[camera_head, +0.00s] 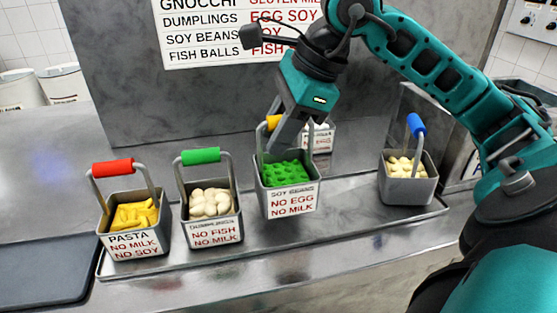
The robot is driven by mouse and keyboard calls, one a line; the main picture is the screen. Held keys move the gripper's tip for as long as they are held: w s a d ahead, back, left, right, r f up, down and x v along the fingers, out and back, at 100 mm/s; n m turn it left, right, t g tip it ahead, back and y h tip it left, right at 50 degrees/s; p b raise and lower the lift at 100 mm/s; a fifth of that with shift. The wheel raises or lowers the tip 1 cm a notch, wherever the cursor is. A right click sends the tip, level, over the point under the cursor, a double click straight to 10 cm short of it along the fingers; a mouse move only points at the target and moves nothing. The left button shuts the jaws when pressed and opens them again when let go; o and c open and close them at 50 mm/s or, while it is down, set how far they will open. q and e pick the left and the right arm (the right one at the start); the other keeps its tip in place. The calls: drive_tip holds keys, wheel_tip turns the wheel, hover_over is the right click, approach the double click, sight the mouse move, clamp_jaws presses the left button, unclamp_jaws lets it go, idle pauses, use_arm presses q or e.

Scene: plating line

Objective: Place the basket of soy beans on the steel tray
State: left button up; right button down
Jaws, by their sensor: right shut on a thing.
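The basket of soy beans (290,201) is grey, holds green beans and has a yellow handle. Its label reads soy beans, no egg, no milk. My right gripper (276,128) reaches down from above and is shut on the yellow handle. The basket is upright over the middle of the steel tray (340,231); I cannot tell whether its bottom touches the tray. My left gripper is not in view.
On the tray stand a pasta basket (136,244) with a red handle, a dumplings basket (213,231) with a green handle, and a blue-handled basket (408,190) at right. Another labelled basket (321,138) is behind. A dark board (45,274) lies at left.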

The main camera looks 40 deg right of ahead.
drive_tip(key=shift+f+b, duration=0.85)
drive_tip(key=shift+f, duration=1.05)
drive_tip(key=shift+f, duration=0.2)
drive_tip(key=c, duration=0.9)
unclamp_jaws()
drive_tip(key=shift+o, duration=0.2)
drive_tip(key=shift+r, duration=0.15)
drive_tip(key=shift+r, duration=0.25)
drive_tip(key=p+v, duration=0.1)
drive_tip(key=v, duration=1)
drive_tip(key=shift+s+r, duration=0.25)
drive_tip(key=shift+d, duration=0.1)
